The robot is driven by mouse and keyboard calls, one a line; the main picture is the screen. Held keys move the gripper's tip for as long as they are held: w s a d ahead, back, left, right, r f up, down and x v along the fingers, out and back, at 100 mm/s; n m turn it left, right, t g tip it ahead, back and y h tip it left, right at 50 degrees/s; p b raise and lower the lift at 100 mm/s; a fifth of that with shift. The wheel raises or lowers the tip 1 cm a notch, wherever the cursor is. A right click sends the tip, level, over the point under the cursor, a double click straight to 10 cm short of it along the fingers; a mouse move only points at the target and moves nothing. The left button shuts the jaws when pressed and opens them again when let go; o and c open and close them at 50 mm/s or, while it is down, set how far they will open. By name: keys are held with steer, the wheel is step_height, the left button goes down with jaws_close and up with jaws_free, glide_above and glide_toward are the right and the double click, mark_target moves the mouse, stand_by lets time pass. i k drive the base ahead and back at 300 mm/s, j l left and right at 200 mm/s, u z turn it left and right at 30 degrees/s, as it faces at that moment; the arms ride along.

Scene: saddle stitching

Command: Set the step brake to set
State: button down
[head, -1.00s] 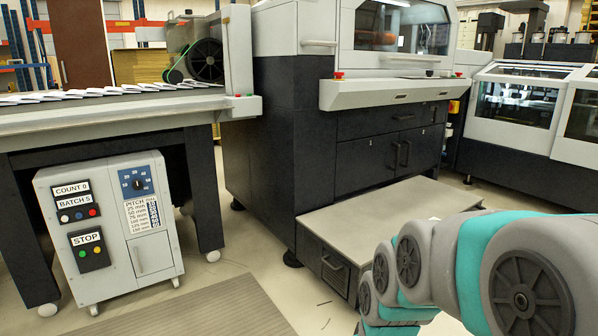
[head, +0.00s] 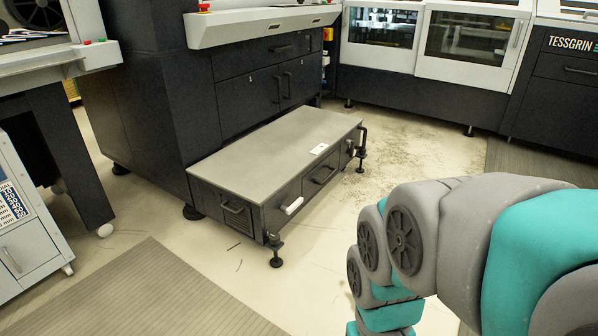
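The step (head: 265,150) is a low dark box with a flat grey top. It stands on the floor against the black machine in the head view. A small white lever or grip (head: 292,206) sticks out of its front side near the near corner. A small white label (head: 319,149) lies on the top near the front edge. I cannot tell which part is the brake or read how it is set. My arm fills the lower right, apart from the step in the picture. My gripper is out of the picture.
The step has feet (head: 275,262) at its front corners. A grey ribbed mat (head: 150,295) lies at the front left. A white control cabinet (head: 30,250) stands at the left edge. The floor in front of the step is open. White-and-black machines (head: 430,60) line the back.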

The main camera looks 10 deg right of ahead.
mark_target(295, 206)
steer(key=i+u, duration=0.3)
steer(key=i, duration=0.75)
